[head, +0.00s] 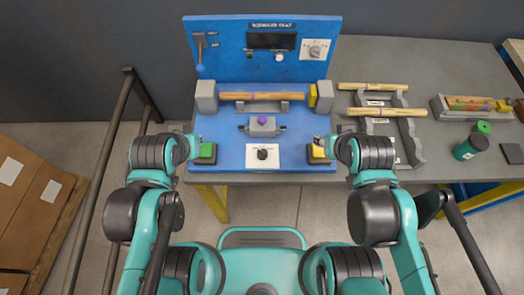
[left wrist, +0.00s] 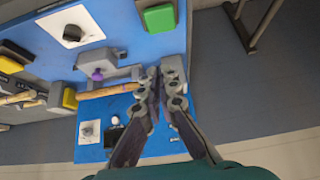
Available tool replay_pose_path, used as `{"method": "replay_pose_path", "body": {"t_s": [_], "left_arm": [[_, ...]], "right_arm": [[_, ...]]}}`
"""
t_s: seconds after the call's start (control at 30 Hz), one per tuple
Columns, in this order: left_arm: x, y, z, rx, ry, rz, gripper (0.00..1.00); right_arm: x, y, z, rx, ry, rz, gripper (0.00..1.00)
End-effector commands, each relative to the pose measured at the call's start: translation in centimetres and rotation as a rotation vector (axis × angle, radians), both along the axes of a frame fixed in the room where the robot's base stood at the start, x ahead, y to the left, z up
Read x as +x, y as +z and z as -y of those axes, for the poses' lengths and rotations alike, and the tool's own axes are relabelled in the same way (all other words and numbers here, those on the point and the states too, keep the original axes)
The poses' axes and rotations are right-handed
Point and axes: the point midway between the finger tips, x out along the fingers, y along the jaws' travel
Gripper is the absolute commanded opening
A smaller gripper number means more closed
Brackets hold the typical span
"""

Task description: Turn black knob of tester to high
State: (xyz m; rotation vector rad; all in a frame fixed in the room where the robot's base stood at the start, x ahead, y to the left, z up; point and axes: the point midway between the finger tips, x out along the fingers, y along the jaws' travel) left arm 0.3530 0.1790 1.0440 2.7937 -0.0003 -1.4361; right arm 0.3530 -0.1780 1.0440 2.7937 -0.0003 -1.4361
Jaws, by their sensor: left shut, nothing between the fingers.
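The black knob (head: 262,154) sits on a white plate at the front middle of the blue tester (head: 225,131). In the left wrist view the black knob (left wrist: 72,33) is at the upper left, and its pointer setting is too small to read. My left gripper (head: 195,147) is beside the green button (head: 207,150), left of and apart from the knob. In the left wrist view the left gripper's fingers (left wrist: 159,73) are together and empty. My right gripper (head: 331,147) is near the yellow button (head: 318,153), right of the knob; its fingers are too small to judge.
A wooden rod (head: 262,96) lies between grey end blocks behind a grey box with a purple knob (head: 262,119). A grey dial (head: 315,51) is on the upright panel. A rack of rods (head: 385,112) and a green-lidded container (head: 470,147) stand to the right.

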Motion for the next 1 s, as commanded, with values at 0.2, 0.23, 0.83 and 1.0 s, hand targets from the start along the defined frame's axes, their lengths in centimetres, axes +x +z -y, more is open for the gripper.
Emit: {"method": "replay_pose_path", "body": {"t_s": [0.2,0.23,0.83,1.0], "left_arm": [[1.0,-0.3,1.9,-0.059,0.036,-0.07,0.51],[1.3,-0.4,2.5,-0.078,0.052,-0.096,0.51],[4.6,-7.6,17.6,-0.178,0.522,-0.594,0.51],[4.5,-9.0,18.1,-0.173,0.545,-0.606,0.51]], "right_arm": [[0.0,-0.4,0.0,0.0,0.0,0.0,0.4],[0.0,-0.5,0.0,0.0,0.0,0.0,0.4],[0.0,-2.4,0.0,0.0,0.0,0.0,0.4],[0.0,-2.9,0.0,0.0,0.0,0.0,0.4]]}}
